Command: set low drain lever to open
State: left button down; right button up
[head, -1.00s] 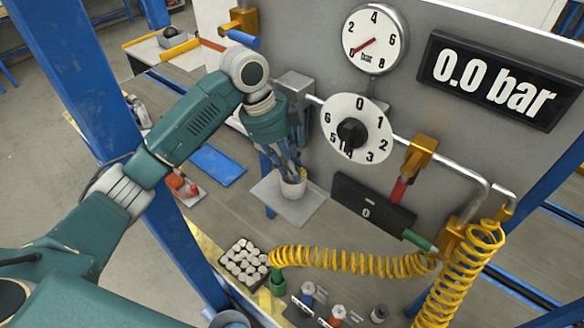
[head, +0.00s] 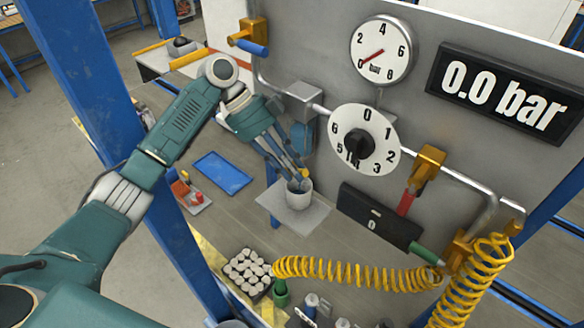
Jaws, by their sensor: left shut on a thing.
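Three levers show on the pipe's brass valves. The lowest, green lever (head: 425,254) points up and left from its valve (head: 459,251) at the lower right. A red lever (head: 406,203) hangs down from the middle valve (head: 429,163). A blue lever (head: 253,48) is at the upper left. I see no label naming the drain lever. My left gripper (head: 299,182) reaches down to a light grey cup (head: 300,198) and is shut at its rim, well left of the green lever. Its fingertips are partly hidden in the cup. My right gripper is not in view.
The cup stands on a grey plate (head: 278,209). A dial knob (head: 357,147), gauge (head: 381,50) and 0.0 bar display (head: 503,90) are on the panel. A yellow coiled hose (head: 350,272) crosses below the green lever. A blue tray (head: 221,172) lies left.

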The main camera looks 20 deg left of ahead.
pick_arm(q)
jog(key=shift+w+r, duration=0.1)
jog(key=shift+r, duration=0.1)
jog(key=c, duration=1.4)
grip_release()
jog(key=shift+c, duration=0.2)
jog(key=shift+f, duration=0.15)
